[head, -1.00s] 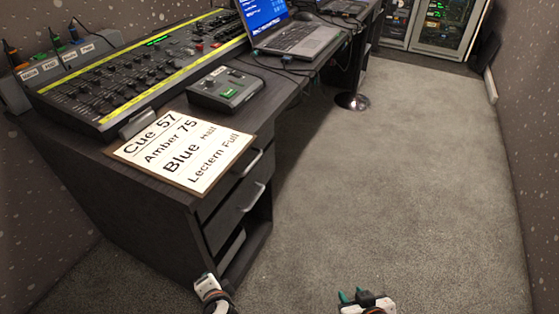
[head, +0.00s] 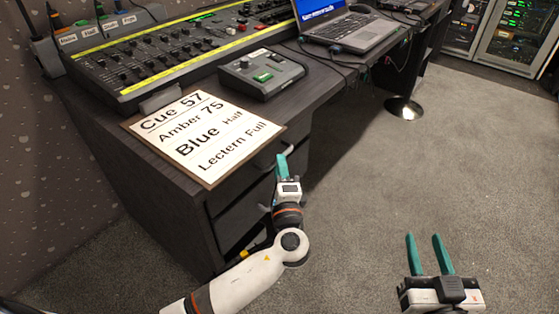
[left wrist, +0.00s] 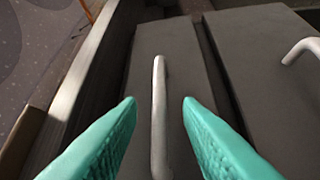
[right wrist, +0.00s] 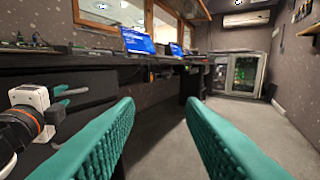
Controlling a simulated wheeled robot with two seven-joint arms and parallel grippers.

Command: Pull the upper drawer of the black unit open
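The black unit (head: 170,205) stands under the desk end with its drawer fronts facing right. The upper drawer (left wrist: 190,60) appears shut, and its pale bar handle (left wrist: 159,125) shows in the left wrist view. My left gripper (head: 282,164) is at the upper drawer in the head view. In the left wrist view its teal fingers (left wrist: 158,104) are open, one on each side of the handle, with gaps on both sides. The lower drawer's handle (left wrist: 300,49) is off to the right there. My right gripper (head: 428,242) is open and empty over the carpet.
A cue sign (head: 205,136) lies on the desktop just above the drawers, near the edge. A small control box (head: 262,74), the fader desk (head: 160,57) and a laptop (head: 350,32) stand behind it. The carpet (head: 370,175) on the right is clear.

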